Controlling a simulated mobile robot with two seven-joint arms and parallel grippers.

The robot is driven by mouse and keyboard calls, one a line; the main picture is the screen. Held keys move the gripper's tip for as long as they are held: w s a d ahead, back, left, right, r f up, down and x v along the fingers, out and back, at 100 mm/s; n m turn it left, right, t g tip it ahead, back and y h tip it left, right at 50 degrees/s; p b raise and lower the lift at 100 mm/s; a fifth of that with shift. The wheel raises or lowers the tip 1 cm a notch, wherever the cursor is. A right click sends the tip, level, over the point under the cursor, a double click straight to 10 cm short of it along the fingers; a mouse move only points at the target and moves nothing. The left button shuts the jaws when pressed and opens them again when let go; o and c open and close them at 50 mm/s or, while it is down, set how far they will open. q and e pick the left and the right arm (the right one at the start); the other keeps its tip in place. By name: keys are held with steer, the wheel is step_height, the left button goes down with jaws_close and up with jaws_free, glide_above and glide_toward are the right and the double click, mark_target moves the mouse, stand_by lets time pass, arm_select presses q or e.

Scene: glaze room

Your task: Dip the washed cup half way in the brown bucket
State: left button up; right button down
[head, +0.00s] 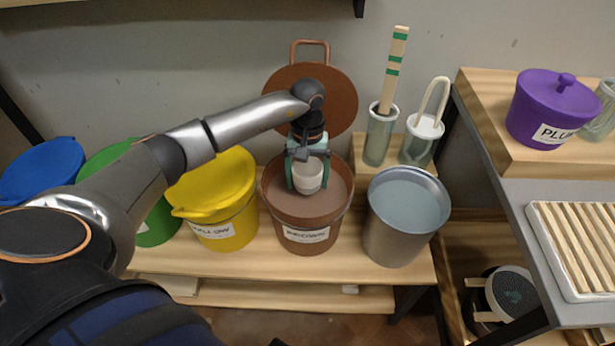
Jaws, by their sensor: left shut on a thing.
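The brown bucket (292,235) stands open on the wooden bench, labelled BROWN, with brown glaze inside. Its brown lid (338,95) leans on the wall behind it. My left gripper (307,174) points down over the bucket's mouth and is shut on a whitish cup (308,181). The cup appears within the bucket's opening, against the brown glaze. I cannot tell whether its lower part touches the glaze. My right gripper is not in view.
A yellow bucket (222,230) with its lid on is left of the brown one, with green and blue lids further left. A metal pail of water (395,236) stands right. Glass jars (380,140) with a marked stick and a handled tool stand behind. A slatted rack (580,245) and purple pot (550,105) are far right.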

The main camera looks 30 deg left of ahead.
mark_target(308, 191)
arm_select(q)
steer(key=shift+f+b, duration=1.95)
steer(key=shift+f, duration=0.1)
steer(key=shift+f, duration=0.2)
steer(key=shift+f+b, duration=0.15)
steer(key=shift+b, duration=0.2)
steer(key=shift+r+p, duration=2.05)
steer(key=shift+r, duration=1.3)
step_height(308, 191, up, 6)
steer(key=p, duration=0.3)
steer(key=shift+f+p, duration=0.2)
steer(key=shift+p, duration=0.1)
